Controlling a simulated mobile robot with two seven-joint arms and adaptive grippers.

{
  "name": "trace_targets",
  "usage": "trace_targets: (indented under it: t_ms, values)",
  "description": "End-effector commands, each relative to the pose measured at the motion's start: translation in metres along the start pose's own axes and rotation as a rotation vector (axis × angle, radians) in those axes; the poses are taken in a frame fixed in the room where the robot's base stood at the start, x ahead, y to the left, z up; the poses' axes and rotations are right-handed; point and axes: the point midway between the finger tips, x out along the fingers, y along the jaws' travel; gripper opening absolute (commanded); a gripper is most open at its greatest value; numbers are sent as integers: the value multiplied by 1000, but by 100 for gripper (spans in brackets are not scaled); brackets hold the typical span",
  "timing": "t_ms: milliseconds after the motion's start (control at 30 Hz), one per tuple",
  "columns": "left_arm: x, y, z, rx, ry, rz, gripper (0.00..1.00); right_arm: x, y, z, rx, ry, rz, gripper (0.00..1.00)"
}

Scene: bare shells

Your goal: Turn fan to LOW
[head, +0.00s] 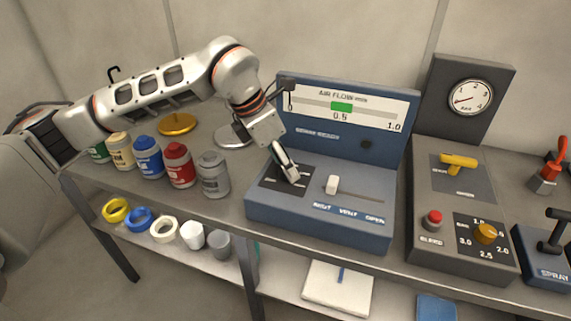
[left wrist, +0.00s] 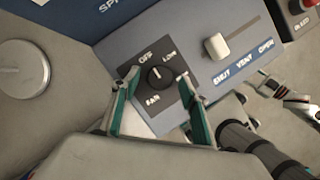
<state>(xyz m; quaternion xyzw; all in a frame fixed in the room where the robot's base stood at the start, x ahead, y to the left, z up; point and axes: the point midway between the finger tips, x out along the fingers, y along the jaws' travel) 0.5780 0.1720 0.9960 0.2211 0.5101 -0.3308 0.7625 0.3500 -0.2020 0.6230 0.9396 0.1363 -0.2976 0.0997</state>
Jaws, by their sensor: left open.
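The fan knob (left wrist: 161,77) is round and black on a dark square plate, with OFF at its upper left, LOW at its upper right and FAN below. Its pale pointer mark seems to face up toward OFF. My left gripper (left wrist: 160,82) is open, with one fingertip on each side of the knob; I cannot tell if they touch it. In the head view my left gripper (head: 288,172) reaches down over the blue console (head: 320,228) and hides the knob. Part of my right gripper (left wrist: 288,97) shows at the right of the wrist view.
A white vent slider (head: 332,184) stands just right of the knob plate. The air flow panel (head: 345,125) rises behind. Several paint bottles (head: 181,165) stand left of the console. A grey control box (head: 463,200) with a red button stands to the right.

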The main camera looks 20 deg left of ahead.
Motion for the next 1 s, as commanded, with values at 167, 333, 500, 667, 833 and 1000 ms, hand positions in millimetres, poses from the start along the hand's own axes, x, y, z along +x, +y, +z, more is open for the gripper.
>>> trace_targets:
  t_ms: [167, 333, 500, 667, 833, 1000]
  values:
    - [10, -1, 0, 0, 0, -1, 45, 1, 2, -8, -1, 13, 3, 40]
    - [11, 0, 0, 1, 0, -1, 45, 1, 3, -12, -1, 20, 4, 40]
    - [11, 0, 0, 1, 0, -1, 21, 0, 3, -12, -1, 21, 4, 40]
    - [11, 0, 0, 1, 0, -1, 6, 1, 3, -11, -1, 19, 4, 40]
    - [10, 0, 0, 10, 0, -4, 6, 1, 2, -9, -1, 15, 3, 40]
    - [10, 0, 0, 54, -1, -23, 6, 0, 3, -10, -2, 13, 3, 40]
